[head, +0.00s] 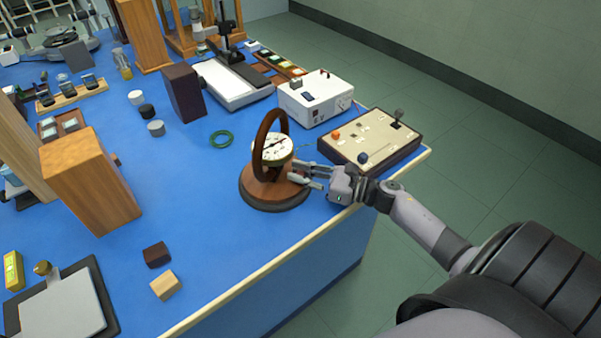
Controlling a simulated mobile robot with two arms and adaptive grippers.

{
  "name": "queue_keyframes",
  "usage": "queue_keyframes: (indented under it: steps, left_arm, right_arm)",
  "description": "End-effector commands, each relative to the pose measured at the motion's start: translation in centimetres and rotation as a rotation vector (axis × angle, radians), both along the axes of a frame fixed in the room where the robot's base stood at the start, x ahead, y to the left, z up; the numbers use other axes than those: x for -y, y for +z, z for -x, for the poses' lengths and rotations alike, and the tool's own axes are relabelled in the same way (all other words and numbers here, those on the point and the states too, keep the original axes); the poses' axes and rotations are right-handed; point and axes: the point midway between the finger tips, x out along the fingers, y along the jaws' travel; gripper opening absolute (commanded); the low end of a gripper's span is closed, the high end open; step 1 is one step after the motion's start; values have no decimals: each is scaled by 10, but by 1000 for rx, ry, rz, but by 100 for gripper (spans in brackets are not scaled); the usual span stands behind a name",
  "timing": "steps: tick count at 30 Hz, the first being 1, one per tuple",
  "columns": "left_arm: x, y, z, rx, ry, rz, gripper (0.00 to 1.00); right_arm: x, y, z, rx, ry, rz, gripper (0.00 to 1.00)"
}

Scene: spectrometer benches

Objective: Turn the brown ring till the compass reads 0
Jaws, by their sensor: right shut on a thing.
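The brown ring (258,147) stands upright as a loop on a round wooden base (268,200) with a dark rim, near the right part of the blue bench. A compass (272,149) with a white dial and dark needle lies level inside the ring. Its numbers are too small to read. My right gripper (293,172) reaches in from the right at the ring's lower right side, just below the dial, and is shut on the ring. The exact contact is partly hidden by the fingers. My left gripper is not in view.
A beige control board (370,138) with knobs lies close to the right of my gripper, and a white box (315,100) behind it. The bench's front edge is close. Blue surface left of the base is clear.

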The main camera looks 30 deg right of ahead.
Motion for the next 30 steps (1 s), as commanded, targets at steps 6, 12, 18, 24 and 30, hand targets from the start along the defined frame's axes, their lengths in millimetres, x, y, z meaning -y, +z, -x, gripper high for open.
queue_keyframes:
  steps: [6, 12, 18, 24, 30]
  left_arm:
    - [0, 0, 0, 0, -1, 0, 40]
    - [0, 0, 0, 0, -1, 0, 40]
    - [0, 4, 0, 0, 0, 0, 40]
    - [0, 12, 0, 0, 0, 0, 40]
    - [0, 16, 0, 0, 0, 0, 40]
  right_arm:
    - [0, 0, 0, -1, 0, -1, 0]
    - [0, 0, 0, -1, -1, -1, 0]
    - [-3, 1, 2, -1, -37, -3, 0]
    - [-10, 2, 6, -1, -145, -7, 0]
    - [-20, 1, 11, -1, -289, -8, 0]
